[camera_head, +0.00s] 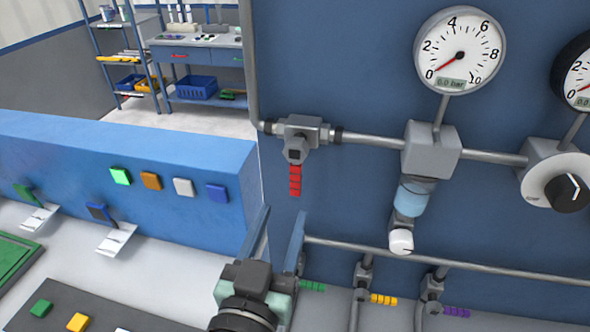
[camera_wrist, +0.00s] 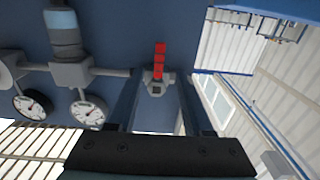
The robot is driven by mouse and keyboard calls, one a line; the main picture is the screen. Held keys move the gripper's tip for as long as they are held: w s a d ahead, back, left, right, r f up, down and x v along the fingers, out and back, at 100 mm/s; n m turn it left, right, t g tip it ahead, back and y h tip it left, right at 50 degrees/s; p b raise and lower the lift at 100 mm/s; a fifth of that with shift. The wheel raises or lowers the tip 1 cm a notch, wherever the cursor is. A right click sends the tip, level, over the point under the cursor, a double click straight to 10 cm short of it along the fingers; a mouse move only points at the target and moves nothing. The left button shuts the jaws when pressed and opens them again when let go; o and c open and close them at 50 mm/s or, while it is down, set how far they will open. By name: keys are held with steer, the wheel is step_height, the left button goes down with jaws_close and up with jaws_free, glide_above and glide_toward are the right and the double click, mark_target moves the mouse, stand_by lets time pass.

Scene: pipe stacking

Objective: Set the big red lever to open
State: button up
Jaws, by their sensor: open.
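The big red lever (camera_head: 295,180) hangs straight down from a grey valve (camera_head: 296,135) on the upper pipe of the blue panel. My gripper (camera_head: 284,212) is open and empty, pointing up, below the lever in the head view. Its two fingers stand apart, and I see no contact with the lever. In the wrist view the red lever (camera_wrist: 160,58) and its valve body (camera_wrist: 157,82) show beyond the fingers, in line with the gap between them. How far the lever lies from the fingertips is hard to tell.
A pressure gauge (camera_head: 459,50) reads near zero on the pipe right of the valve. Small green (camera_head: 312,287), yellow (camera_head: 383,299) and purple (camera_head: 456,311) levers sit low on the panel. A blue ledge with coloured buttons (camera_head: 151,181) stands left of my gripper.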

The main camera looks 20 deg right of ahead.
mark_target(295, 184)
steer(key=p+x, duration=0.3)
steer(key=x, duration=0.6)
steer(key=shift+d, duration=0.1)
steer(key=shift+c, duration=0.2)
jaws_close()
stand_by(1.0)
